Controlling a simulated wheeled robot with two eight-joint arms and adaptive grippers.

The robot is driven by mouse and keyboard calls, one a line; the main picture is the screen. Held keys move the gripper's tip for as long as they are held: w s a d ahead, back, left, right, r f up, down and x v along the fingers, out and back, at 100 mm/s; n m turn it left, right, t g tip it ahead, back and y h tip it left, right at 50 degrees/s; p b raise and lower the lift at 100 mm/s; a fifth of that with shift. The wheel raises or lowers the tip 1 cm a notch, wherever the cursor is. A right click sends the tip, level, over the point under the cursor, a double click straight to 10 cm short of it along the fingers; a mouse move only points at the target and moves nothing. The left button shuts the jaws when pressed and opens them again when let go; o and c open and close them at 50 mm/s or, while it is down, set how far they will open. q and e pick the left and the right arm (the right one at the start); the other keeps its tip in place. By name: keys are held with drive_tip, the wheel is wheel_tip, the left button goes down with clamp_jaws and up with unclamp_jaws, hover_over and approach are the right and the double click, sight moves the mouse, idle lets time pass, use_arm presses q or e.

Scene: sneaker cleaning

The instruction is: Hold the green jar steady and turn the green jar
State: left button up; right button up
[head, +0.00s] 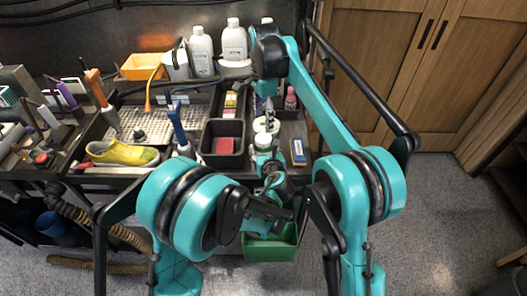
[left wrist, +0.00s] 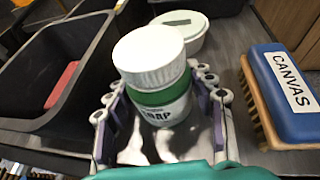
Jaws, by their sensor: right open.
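The green jar (left wrist: 160,98) stands upright in the left wrist view, with a wide white lid (left wrist: 148,48), a green band and a printed label. In the head view its top (head: 263,139) is small and partly covered by my arms. My left gripper (left wrist: 160,85) has a finger on each side of the jar, close against its body; the contact itself is hard to see. My right gripper (head: 269,108) hangs pointing down above the jar area in the head view, open and empty. It does not show in the left wrist view.
A white lidded tub (left wrist: 187,32) stands just behind the jar. A blue CANVAS brush (left wrist: 288,88) lies to its right, and a black bin (head: 240,132) with a red block is to its left. White bottles (head: 234,40) stand at the back. A green bin (head: 270,248) is below the table edge.

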sight(263, 138)
use_arm(q)
clamp_jaws()
use_arm(e)
drive_tip(key=m, duration=1.3)
drive_tip(key=shift+f, duration=4)
drive_tip(key=c, duration=1.2)
